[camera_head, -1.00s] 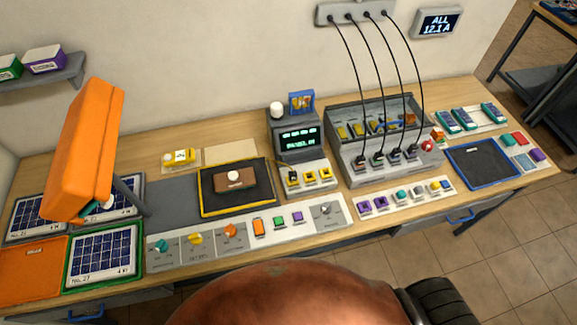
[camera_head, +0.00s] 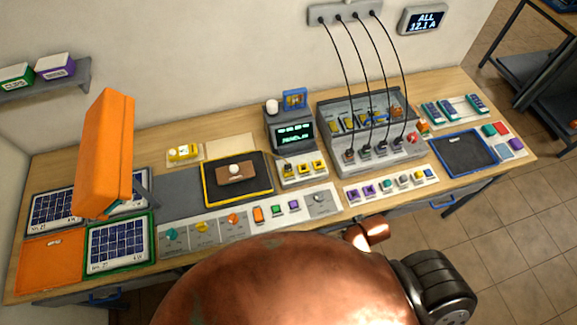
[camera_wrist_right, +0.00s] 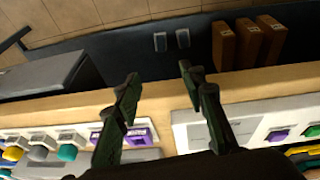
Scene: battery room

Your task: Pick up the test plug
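I cannot tell for sure which piece is the test plug. A small grey plug-like piece (camera_head: 320,198) stands at the right end of the long white connector strip (camera_head: 190,257) near the bench's front edge. A yellow plug (camera_head: 288,171) sits in the block below the tester. In the right wrist view my right gripper (camera_wrist_right: 158,76) is open and empty, over the bench's front edge. Purple connectors (camera_wrist_right: 140,135) show left of it, and a white panel (camera_wrist_right: 190,138) shows partly behind its right finger. The right gripper is hidden in the head view; the left gripper is not in view.
A tester with a lit screen (camera_head: 293,138) and a grey cable unit (camera_head: 338,160) with several black leads stand behind the strips. A large orange box-shaped thing (camera_head: 104,155) rises at left. A blue-rimmed tray (camera_head: 465,153) is at right.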

